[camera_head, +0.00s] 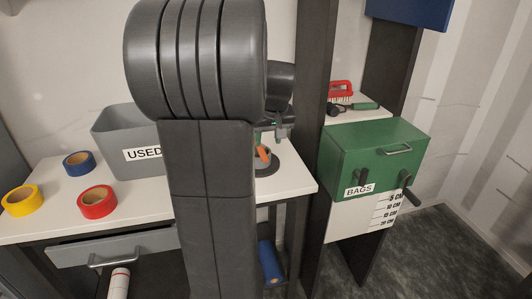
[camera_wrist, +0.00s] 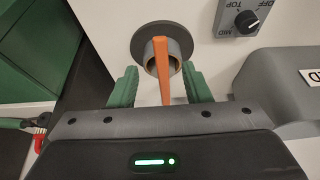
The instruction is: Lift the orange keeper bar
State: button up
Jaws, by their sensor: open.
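The orange keeper bar (camera_wrist: 164,75) shows in the wrist view, in front of a short brown ring-shaped core on a round dark grey base (camera_wrist: 178,34). In the head view the bar (camera_head: 263,154) is a small orange piece, partly hidden by my arm. My gripper (camera_wrist: 157,85) is open, with one green finger on each side of the bar and a gap on both sides. I cannot tell how deep the fingers reach around it. In the head view most of my gripper is hidden behind my arm.
A grey bin marked USED (camera_head: 113,130) and tape rolls in blue, yellow and red (camera_head: 97,201) are on the white bench (camera_head: 50,230). A green BAGS box (camera_head: 370,150) stands to the right. A dial switch (camera_wrist: 246,19) is beside the base in the wrist view.

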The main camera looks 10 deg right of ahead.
aim_at(266, 159)
jog(key=x, duration=0.8)
jog(key=shift+c, duration=0.2)
grip_shut()
